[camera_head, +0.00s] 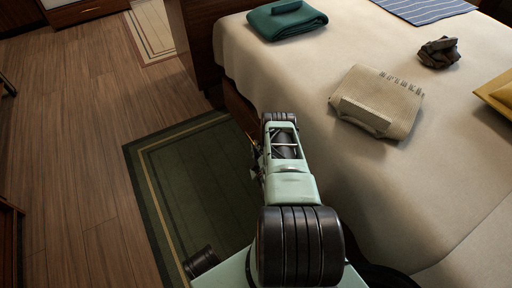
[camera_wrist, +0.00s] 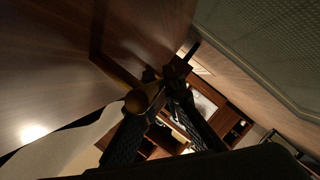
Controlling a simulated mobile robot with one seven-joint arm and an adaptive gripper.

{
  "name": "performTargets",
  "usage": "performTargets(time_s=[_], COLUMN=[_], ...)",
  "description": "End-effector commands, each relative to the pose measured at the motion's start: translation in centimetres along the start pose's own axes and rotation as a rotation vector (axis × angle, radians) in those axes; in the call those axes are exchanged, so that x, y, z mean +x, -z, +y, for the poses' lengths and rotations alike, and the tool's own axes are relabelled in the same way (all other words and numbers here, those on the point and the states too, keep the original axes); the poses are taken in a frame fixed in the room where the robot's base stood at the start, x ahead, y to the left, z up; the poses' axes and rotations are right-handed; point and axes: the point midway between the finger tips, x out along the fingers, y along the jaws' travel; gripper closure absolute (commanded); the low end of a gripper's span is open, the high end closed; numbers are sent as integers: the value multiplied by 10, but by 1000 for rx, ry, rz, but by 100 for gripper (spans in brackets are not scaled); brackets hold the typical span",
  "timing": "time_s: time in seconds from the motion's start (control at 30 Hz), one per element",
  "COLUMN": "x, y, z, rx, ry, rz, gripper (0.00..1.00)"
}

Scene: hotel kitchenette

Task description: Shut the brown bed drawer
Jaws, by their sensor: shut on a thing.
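The brown wooden bed drawer (camera_wrist: 50,90) fills the left of the wrist view, seen close and tilted. A brass-coloured handle (camera_wrist: 143,99) stands out from its front. My gripper (camera_wrist: 168,76) is at the handle, its black fingers shut on it. In the head view my gripper (camera_head: 256,152) is low beside the bed's brown side (camera_head: 238,103), mostly hidden by my arm. The drawer is largely hidden there behind my arm and the bed edge; I cannot tell how far out it stands.
A green rug (camera_head: 190,190) lies on the wood floor (camera_head: 75,130) left of my arm. The bed (camera_head: 310,75) carries a teal towel (camera_head: 285,24), a beige folded cloth (camera_head: 385,100), a dark crumpled thing (camera_head: 438,53) and a yellow cushion (camera_head: 497,93). Open floor lies to the left.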

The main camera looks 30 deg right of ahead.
Motion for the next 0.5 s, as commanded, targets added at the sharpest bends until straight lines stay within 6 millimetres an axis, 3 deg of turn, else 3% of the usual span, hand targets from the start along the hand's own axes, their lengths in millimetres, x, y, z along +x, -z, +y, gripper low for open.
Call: performTargets(time_s=[0.27,0.5], x=[1,12], y=[-2,-27], z=[2,24], rx=[-1,-3], ry=[-2,-3], rz=[0,1], gripper=[100,100])
